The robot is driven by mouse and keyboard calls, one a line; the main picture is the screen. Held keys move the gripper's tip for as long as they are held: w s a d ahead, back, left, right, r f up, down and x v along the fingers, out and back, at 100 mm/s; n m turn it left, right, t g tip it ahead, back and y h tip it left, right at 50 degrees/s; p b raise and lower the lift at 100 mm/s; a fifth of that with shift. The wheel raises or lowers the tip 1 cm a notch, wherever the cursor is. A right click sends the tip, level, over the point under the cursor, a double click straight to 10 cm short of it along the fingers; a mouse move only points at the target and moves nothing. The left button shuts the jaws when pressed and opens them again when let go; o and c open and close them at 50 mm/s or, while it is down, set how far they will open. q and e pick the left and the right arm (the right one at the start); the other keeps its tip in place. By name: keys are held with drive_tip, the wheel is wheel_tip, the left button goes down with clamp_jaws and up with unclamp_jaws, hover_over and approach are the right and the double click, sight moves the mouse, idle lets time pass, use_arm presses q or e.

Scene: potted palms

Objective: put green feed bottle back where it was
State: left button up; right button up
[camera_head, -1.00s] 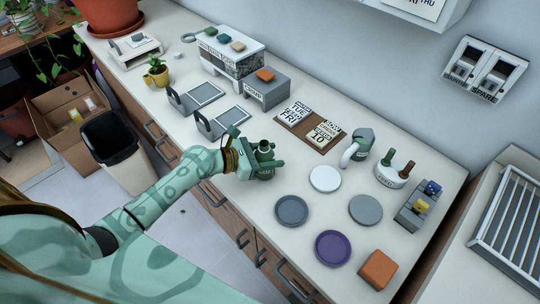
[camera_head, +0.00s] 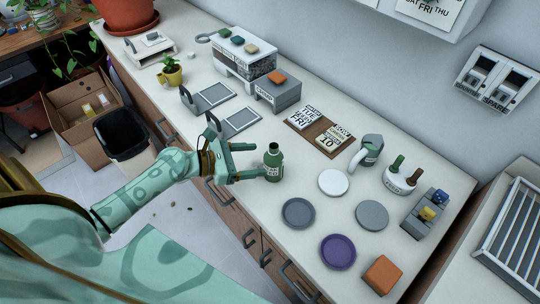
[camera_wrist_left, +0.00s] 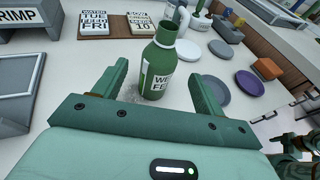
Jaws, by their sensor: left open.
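The green feed bottle (camera_head: 273,162) stands upright on the white counter, near its front edge. In the left wrist view the bottle (camera_wrist_left: 160,62) shows a white label and stands just beyond the fingertips, slightly left of the middle. My left gripper (camera_head: 252,162) is open and empty, with its two fingers pointing at the bottle from the left. In the left wrist view the open fingers (camera_wrist_left: 158,80) lie on either side, with the bottle ahead. My right gripper does not show clearly in the head view.
Round discs in white (camera_head: 333,182), grey (camera_head: 298,213) and purple (camera_head: 338,251) lie right of the bottle. A brown board with cards (camera_head: 320,132) and a grey-green watering can (camera_head: 368,150) stand behind. Grey trays (camera_head: 240,121) lie to the left. An orange block (camera_head: 382,275) sits at the near right.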

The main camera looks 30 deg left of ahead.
use_arm(q)
drive_tip(key=shift+v, duration=1.8)
